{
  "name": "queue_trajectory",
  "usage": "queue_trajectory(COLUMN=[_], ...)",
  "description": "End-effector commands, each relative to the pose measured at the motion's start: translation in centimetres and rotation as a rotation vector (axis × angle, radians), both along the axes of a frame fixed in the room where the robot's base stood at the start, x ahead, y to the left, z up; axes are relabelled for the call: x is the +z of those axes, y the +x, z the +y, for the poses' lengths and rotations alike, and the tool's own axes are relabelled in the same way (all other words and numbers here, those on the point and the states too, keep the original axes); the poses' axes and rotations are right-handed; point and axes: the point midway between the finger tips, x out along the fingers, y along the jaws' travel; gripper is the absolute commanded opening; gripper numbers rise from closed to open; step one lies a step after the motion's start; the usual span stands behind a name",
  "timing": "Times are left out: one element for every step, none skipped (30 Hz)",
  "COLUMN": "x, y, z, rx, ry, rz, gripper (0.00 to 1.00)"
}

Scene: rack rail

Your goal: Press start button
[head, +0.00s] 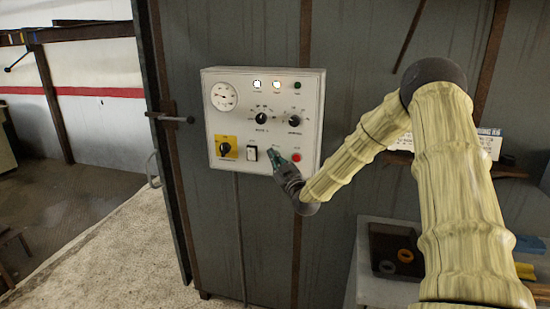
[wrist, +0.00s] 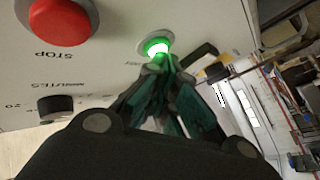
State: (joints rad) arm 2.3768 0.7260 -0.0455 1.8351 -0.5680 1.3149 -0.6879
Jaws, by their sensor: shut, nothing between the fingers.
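The white control panel (head: 228,122) is mounted on a grey metal wall in the head view. In the wrist view a round green button (wrist: 157,46) glows in a pale ring.
A door handle (head: 178,119) sticks out to the left. A bench (head: 372,289) with a dark tray stands at lower right.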

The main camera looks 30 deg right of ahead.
Motion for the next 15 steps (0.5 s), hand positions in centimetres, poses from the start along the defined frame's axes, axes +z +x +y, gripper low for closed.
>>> queue_trajectory(x=[0.0,0.0,0.0,0.0,0.0,0.0,0.0,0.0,0.0,0.0,0.0,0.0,0.0,0.0,0.0], y=[-0.1,-0.1,-0.2,-0.3,-0.4,-0.5,-0.6,-0.6,-0.8,-0.8,-0.9,-1.0,-1.0,-1.1,-1.1], z=[0.1,0.1,0.2,0.3,0.4,0.6,0.7,0.8,0.9,1.0,1.1,1.2,1.2,1.3,1.3], rx=[0.0,0.0,0.0,0.0,0.0,0.0,0.0,-0.001,-0.001,0.0,0.0,0.0,0.0,0.0,0.0], ry=[0.0,0.0,0.0,0.0,0.0,0.0,0.0,-0.001,-0.001,-0.001,-0.001,-0.001,-0.001,-0.001,-0.001], rz=[0.0,0.0,0.0,0.0,0.0,-0.001,-0.001,-0.001,-0.001,0.0,0.0,0.0,0.0,0.0,0.0], gripper=[0.0,0.0,0.0,0.0,0.0,0.0,0.0,0.0,0.0,0.0,0.0,0.0,0.0,0.0,0.0])
